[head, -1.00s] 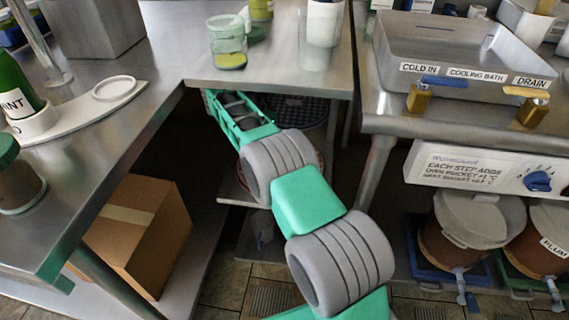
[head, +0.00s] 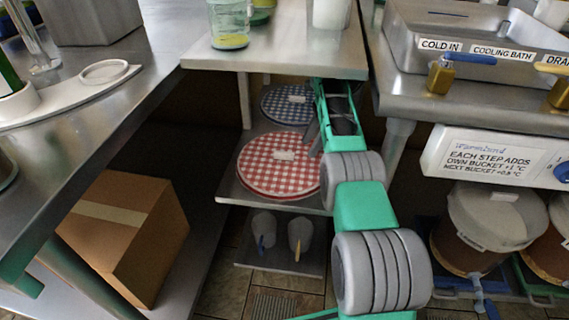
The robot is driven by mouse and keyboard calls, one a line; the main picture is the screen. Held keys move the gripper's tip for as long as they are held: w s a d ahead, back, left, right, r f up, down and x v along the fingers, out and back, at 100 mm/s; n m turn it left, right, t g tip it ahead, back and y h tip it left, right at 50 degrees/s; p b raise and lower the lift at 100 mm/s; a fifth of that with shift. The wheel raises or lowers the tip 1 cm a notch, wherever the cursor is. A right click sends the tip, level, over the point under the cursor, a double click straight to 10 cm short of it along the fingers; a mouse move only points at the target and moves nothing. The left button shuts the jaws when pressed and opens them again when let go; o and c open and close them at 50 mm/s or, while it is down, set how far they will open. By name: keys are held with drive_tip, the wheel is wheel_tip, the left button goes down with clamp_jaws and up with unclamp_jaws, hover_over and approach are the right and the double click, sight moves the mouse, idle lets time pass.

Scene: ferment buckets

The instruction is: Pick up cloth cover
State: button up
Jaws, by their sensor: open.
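Two round checked cloth covers lie under the steel table. The red-and-white one (head: 262,170), with a small white label, lies flat on the middle shelf, its right edge close to my arm. The blue-and-white one (head: 283,98), also labelled, lies farther back. My arm reaches under the tabletop to the right of both covers. A narrow grey part beside my forearm overlaps the red cover's right side in the picture. My gripper's fingertips cannot be made out; the forearm hides that end. No cloth is seen lifted.
The tabletop (head: 270,58) overhangs the shelves. Two grey cups (head: 264,228) (head: 300,232) stand on the lower shelf. A cardboard box (head: 125,235) is at left. The cooling bath (head: 470,30) and lidded buckets (head: 490,218) are at right.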

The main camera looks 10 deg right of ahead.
sight(286, 150)
drive_tip(key=a, duration=0.3)
drive_tip(key=shift+a+f+b, duration=0.1)
drive_tip(key=shift+a+b, duration=0.05)
drive_tip(key=shift+b, duration=0.15)
drive_tip(key=a+b, duration=0.1)
drive_tip(key=a, duration=0.1)
drive_tip(key=a+f, duration=0.1)
drive_tip(key=a, duration=0.1)
drive_tip(key=shift+s+a+b, duration=0.1)
drive_tip(key=shift+b, duration=0.3)
drive_tip(key=shift+f, duration=0.15)
clamp_jaws()
